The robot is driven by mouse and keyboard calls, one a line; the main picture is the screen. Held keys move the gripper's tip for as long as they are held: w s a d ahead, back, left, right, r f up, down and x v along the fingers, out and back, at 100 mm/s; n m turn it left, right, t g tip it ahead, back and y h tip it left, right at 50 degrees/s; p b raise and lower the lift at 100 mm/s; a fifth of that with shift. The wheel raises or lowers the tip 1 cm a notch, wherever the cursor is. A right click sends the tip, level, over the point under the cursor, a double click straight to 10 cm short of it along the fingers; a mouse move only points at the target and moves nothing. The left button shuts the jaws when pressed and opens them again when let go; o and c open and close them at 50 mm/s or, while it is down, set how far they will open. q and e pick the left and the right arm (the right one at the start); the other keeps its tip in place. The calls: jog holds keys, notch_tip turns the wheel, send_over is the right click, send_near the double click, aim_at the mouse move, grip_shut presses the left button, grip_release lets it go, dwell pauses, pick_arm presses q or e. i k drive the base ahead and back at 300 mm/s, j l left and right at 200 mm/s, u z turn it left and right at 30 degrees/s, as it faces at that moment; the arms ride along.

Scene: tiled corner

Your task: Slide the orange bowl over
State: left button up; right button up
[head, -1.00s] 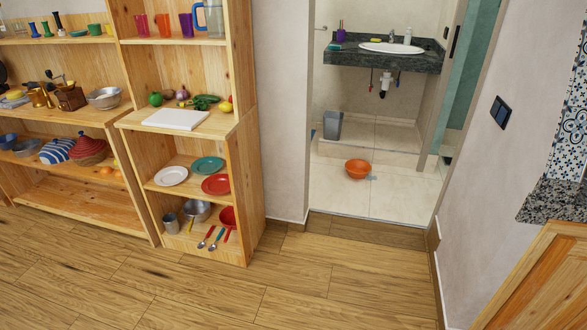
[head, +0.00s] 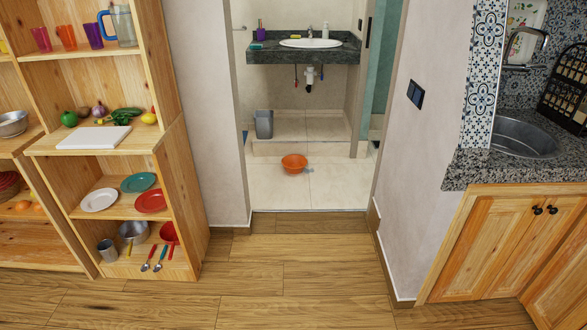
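The orange bowl (head: 294,162) sits on the pale tiled floor (head: 318,192) of the small washroom, seen through the doorway ahead. It stands in front of a low tiled step, near the middle of the opening. A small greyish patch shows on the floor beside the bowl; I cannot tell what it is. Neither of my grippers is in the head view, and nothing touches the bowl that I can see.
Wooden shelves (head: 98,214) with dishes and food stand left of the doorway. A wall, then a wooden cabinet (head: 480,245) with a sink (head: 522,138), stands right. A grey bin (head: 264,124) is behind the bowl. The plank floor (head: 290,270) up to the doorway is clear.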

aim_at(294, 164)
jog(key=i, duration=1.85)
jog(key=i+z, duration=0.15)
jog(key=i, duration=1.65)
jog(key=j, duration=0.1)
